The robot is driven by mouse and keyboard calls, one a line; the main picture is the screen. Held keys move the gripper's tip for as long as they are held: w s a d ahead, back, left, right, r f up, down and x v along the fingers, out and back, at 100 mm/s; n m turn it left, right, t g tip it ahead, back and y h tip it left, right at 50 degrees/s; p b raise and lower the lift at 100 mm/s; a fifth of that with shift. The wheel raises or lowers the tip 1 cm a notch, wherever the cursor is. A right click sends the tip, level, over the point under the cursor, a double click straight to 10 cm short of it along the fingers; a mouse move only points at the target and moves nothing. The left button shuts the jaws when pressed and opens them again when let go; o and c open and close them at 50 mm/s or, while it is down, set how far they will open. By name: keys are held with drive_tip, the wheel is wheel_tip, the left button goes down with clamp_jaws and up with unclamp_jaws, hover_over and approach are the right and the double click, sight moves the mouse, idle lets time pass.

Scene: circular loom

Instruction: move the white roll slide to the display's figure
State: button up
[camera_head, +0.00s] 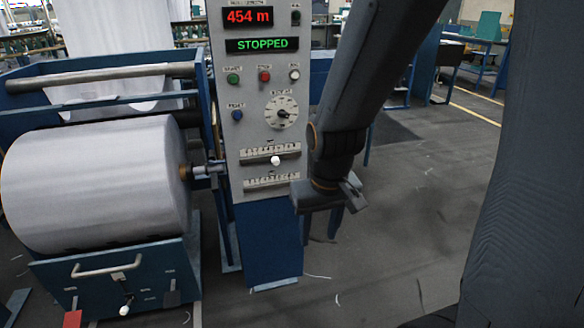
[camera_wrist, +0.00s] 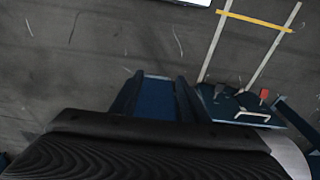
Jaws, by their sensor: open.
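The control panel (camera_head: 250,120) stands left of my arm. Its upper display (camera_head: 248,16) shows 454 m in red. A white slide knob (camera_head: 276,160) sits right of the middle of the upper scale, whose small lettering is unreadable. A second slide scale (camera_head: 265,183) lies below it; its right end is close to my arm and I see no knob on it. My gripper (camera_head: 351,197) is open and empty, to the right of the panel's lower part and apart from the knob. The wrist view looks down at the floor and shows no slide.
A green display (camera_head: 262,45) reads STOPPED. Several buttons and a dial (camera_head: 281,112) sit above the slides. A large white roll (camera_head: 95,185) rests in a blue cradle (camera_head: 60,280) at the left. The grey floor (camera_head: 400,230) at the right is mostly clear.

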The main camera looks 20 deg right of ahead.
drive_tip(key=w+f+n+t+b, duration=0.1)
drive_tip(key=w+f+t, duration=0.2)
drive_tip(key=w, duration=0.7)
drive_tip(key=w+f+t, duration=0.3)
drive_tip(key=w, duration=0.8)
drive_tip(key=n+t+b, duration=0.1)
drive_tip(key=t+b, duration=0.1)
drive_tip(key=t, duration=0.8)
approach(276, 163)
drive_tip(key=w, duration=0.8)
drive_tip(key=shift+w+d+f, duration=0.1)
drive_tip(key=shift+w+f, duration=0.05)
drive_tip(key=shift+w, duration=0.15)
clamp_jaws()
